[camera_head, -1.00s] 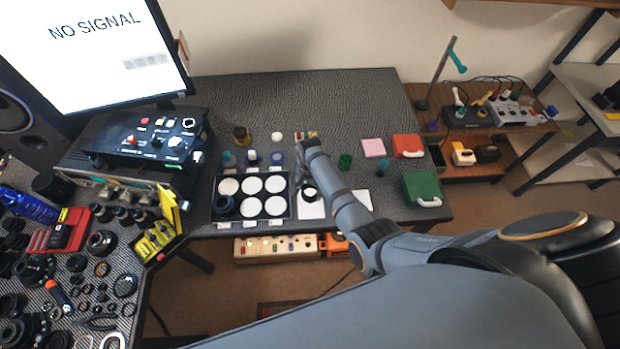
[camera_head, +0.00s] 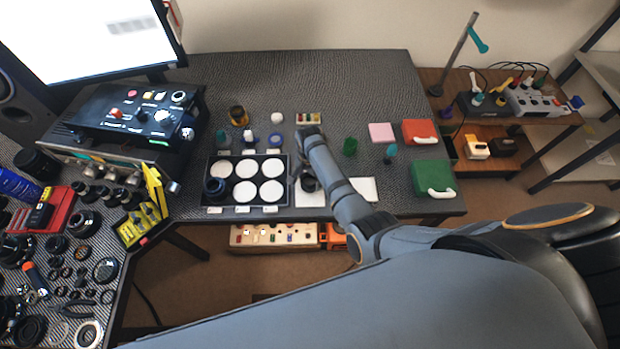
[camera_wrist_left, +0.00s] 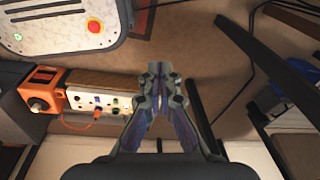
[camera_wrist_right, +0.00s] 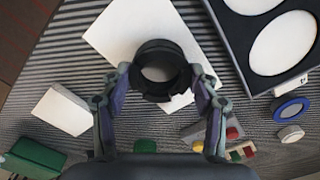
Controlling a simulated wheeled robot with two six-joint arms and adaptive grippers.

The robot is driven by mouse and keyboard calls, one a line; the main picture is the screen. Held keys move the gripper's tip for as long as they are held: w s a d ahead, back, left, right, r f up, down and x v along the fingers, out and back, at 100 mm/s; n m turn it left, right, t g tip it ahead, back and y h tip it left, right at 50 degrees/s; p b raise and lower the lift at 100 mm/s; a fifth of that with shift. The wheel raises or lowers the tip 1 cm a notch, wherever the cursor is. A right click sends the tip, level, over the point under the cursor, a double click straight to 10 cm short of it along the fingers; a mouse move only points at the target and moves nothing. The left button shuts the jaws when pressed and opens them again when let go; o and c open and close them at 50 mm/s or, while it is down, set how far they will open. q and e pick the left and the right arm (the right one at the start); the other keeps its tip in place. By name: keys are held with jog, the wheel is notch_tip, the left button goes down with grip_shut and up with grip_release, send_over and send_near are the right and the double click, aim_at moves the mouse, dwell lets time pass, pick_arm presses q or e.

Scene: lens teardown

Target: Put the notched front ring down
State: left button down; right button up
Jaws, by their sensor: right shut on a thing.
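The notched front ring (camera_wrist_right: 160,68) is a black, open ring with a gap in its rim, seen in the right wrist view. My right gripper (camera_wrist_right: 158,84) is shut on it, with one finger on each side. The ring is over or on a white sheet (camera_wrist_right: 122,32); I cannot tell whether it touches. In the head view my right gripper (camera_head: 306,172) is over the sheet (camera_head: 308,199), right of the tray, and the arm hides much of the ring. My left gripper (camera_wrist_left: 161,72) is empty in the left wrist view, its fingertips together.
A black tray (camera_head: 291,168) with several white discs stands just left of the sheet, a dark lens part (camera_head: 214,187) in its left front. Small parts line the back. A green case (camera_head: 433,177) and a red case (camera_head: 420,132) stand right. The table's rear is clear.

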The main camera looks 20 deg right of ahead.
jog(key=o, duration=1.2)
jog(key=shift+f, duration=0.1)
jog(key=o, duration=0.3)
jog(key=shift+o, duration=0.2)
jog(key=shift+w+r+p, duration=0.1)
jog(key=shift+r+p, duration=0.2)
jog(key=shift+r, duration=0.05)
pick_arm(q)
notch_tip(320, 180, up, 12)
jog(key=s+p, duration=0.1)
jog(key=p, duration=1)
jog(key=shift+s+a, duration=0.2)
jog(key=shift+a, duration=0.05)
pick_arm(e)
notch_tip(320, 180, up, 12)
jog(key=shift+f, duration=0.2)
pick_arm(q)
jog(key=shift+f, duration=0.1)
